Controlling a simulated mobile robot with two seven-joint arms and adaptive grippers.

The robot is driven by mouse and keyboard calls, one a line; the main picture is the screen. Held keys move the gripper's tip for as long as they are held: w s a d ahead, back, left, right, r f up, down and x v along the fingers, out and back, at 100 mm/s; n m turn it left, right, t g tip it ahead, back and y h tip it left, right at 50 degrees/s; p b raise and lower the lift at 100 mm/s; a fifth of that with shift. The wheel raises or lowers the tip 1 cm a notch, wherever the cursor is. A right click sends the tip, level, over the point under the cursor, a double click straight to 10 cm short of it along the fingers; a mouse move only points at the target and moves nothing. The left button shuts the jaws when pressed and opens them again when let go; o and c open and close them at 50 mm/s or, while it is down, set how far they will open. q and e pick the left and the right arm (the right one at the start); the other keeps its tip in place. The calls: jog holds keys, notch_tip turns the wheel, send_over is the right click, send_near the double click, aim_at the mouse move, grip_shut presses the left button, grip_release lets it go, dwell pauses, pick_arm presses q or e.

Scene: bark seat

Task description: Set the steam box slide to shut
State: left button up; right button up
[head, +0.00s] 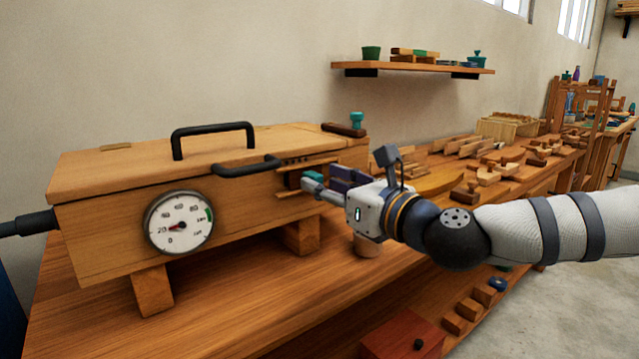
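The wooden steam box (120,225) stands on short wooden blocks on the bench, with its lid down. The slide (292,179) is a dark wooden piece in rails at the right part of the box's front. A small teal piece (313,174) shows at the slide, beside my fingertips. My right gripper (308,184) is at the front of the slide, reaching in from the right. Its fingers partly cover the slide, so I cannot tell whether they grip it or how far it is open. My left gripper is not in view.
A round dial gauge (178,222) and a black handle (248,166) are on the box front, left of the slide. A round wooden piece (367,246) stands below my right gripper. Wooden parts (490,172) lie along the bench to the right. The bench front (220,310) is clear.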

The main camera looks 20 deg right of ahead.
aim_at(294, 177)
jog(key=shift+x, duration=1.15)
grip_shut()
jog(key=shift+a, duration=0.2)
jog(key=shift+s+a+r, duration=0.1)
jog(key=shift+s+a, duration=0.15)
jog(key=shift+a, duration=0.35)
jog(key=shift+s+a, duration=0.25)
jog(key=shift+a, duration=0.3)
jog(key=shift+d, duration=0.1)
jog(key=shift+c, duration=1.6)
grip_release()
jog(key=o, duration=0.3)
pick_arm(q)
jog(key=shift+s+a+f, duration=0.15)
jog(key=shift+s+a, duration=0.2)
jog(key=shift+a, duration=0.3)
